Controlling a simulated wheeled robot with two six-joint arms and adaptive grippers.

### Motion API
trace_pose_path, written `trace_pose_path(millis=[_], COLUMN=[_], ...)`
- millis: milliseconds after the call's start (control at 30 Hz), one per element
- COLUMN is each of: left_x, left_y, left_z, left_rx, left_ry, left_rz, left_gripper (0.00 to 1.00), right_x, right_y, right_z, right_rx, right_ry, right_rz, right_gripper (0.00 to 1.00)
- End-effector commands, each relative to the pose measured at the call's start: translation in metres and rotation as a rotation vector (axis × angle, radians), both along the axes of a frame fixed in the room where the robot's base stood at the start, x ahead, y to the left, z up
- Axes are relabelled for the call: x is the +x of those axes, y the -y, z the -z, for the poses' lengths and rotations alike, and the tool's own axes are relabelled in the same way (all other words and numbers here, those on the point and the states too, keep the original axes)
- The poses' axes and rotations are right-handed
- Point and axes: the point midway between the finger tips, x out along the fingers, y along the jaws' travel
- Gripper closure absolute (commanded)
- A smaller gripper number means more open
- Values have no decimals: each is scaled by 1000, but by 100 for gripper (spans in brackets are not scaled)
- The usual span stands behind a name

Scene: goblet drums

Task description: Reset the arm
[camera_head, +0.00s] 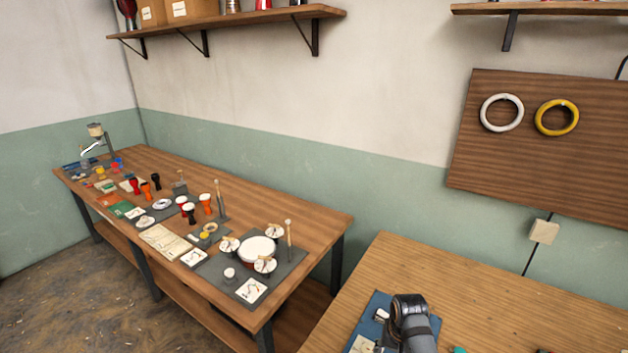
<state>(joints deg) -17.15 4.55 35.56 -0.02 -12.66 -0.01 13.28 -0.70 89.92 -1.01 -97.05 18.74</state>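Neither of my grippers shows its fingers in the head view. A dark grey and black arm link of mine rises at the bottom edge, over the near right table (500,290). Several small goblet drums stand upright on the long wooden table (300,205) at the left. Among them are a red and black drum (188,212), an orange drum (205,204) and a black drum (156,181). No gripper is seen touching them.
A grey mat (215,268) holds a larger round drum (257,249) and smaller discs. A blue mat (368,318) lies on the right table beside my arm link. White (485,113) and yellow (541,119) rings hang on a wall board. A shelf (240,23) is above.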

Motion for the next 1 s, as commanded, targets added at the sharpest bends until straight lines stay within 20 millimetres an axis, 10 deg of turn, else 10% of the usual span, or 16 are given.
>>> trace_pose_path(millis=[200,500,767,1000], left_x=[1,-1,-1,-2], left_y=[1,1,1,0], left_z=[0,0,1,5], left_rx=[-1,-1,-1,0], left_ry=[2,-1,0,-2], left_rz=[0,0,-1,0], left_gripper=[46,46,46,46], right_x=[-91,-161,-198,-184], right_y=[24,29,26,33], right_z=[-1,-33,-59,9], right_rx=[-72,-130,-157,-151], right_ry=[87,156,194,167], right_rz=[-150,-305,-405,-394], right_gripper=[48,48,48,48])
